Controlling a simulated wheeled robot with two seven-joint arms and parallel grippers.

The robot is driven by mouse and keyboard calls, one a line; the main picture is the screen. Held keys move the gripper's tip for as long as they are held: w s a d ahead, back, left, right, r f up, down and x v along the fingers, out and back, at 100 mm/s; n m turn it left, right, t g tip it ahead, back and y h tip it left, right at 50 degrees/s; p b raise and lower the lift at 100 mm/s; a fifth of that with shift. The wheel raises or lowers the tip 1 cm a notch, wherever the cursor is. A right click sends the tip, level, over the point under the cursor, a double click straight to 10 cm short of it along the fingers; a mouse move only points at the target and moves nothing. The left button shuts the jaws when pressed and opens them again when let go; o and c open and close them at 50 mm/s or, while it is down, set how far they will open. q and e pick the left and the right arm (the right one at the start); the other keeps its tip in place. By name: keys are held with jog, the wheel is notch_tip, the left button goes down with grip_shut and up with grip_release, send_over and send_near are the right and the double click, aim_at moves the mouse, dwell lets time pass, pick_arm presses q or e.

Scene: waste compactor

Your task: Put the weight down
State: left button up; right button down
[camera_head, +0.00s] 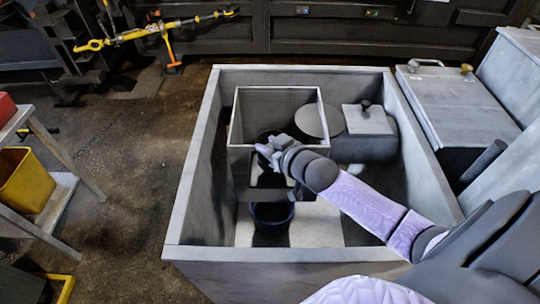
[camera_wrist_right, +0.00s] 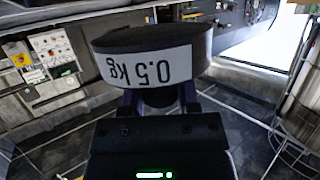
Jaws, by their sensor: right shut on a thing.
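My right gripper (camera_head: 266,150) reaches in from the right over the open box inside the large grey bin. In the wrist view, my right gripper (camera_wrist_right: 160,98) is shut on a dark round weight (camera_wrist_right: 155,55). The weight has a white band reading "0.5 kg", upside down in this view. In the head view the gripper covers much of the spot, and I cannot make out the weight clearly against the dark parts there. My left gripper is not in view.
The inner open box (camera_head: 235,120) has thin upright walls around my gripper. A round grey disc (camera_head: 311,120) and a square plate with a knob (camera_head: 367,122) are to its right. A dark blue-rimmed bucket (camera_head: 272,216) is below. The large bin's rim (camera_head: 190,180) surrounds everything.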

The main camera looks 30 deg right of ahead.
notch_tip(320, 180, down, 3)
jog(key=shift+w+f+b, duration=0.15)
jog(key=shift+b, duration=0.2)
jog(key=shift+f, duration=0.1)
jog(key=shift+c, duration=1.7)
grip_release()
jog(key=shift+s+r, duration=0.2)
jog(key=shift+s, duration=0.1)
jog(key=p+v, duration=0.3)
jog(key=v, duration=0.8)
jog(key=shift+s, duration=0.3)
jog(key=shift+r, duration=0.15)
